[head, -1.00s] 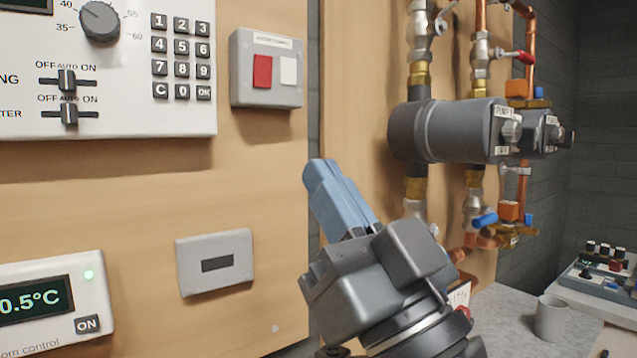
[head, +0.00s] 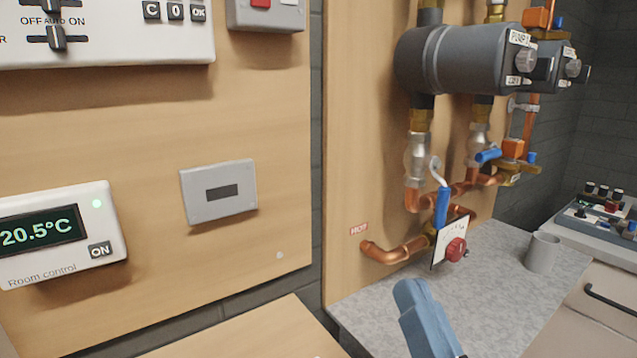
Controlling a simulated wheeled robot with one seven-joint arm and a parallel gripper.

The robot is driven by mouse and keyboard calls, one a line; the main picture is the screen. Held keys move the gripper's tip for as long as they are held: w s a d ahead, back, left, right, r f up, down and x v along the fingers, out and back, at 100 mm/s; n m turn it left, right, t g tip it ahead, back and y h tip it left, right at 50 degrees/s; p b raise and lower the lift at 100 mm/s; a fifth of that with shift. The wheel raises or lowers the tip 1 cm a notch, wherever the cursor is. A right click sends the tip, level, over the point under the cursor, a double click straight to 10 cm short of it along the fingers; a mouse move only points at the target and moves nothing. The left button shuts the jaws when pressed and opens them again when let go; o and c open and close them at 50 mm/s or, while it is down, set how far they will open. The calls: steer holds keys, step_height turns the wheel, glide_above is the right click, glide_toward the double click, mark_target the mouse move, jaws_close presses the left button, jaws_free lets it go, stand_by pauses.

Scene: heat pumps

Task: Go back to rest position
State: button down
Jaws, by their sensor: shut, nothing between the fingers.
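My gripper (head: 408,292) shows at the bottom of the head view, right of centre. Its blue-grey fingers are shut together with nothing between them. It is apart from the wooden panels and appears in front of the grey worktop (head: 490,270). The rest of my arm is below the picture edge and hidden.
A room control (head: 70,232) reading 20.5°C and a grey plate (head: 218,191) are on the left panel. Dark pumps (head: 465,58), copper pipes (head: 385,252) and a blue-handled valve (head: 441,207) are on the right panel. A grey mug (head: 542,252) stands on the worktop.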

steer(key=s+d+f+m+g+h, duration=0.1)
steer(key=s+d+f+g+h, duration=0.45)
steer(key=s+f, duration=0.85)
steer(key=s+d+f+g, duration=0.1)
steer(key=s+d, duration=0.2)
steer(key=s, duration=0.4)
steer(key=s+d+f+n+g+p, duration=0.1)
steer(key=s+d, duration=0.3)
steer(key=s, duration=0.4)
steer(key=shift+f+p, duration=0.3)
steer(key=shift+f, duration=0.4)
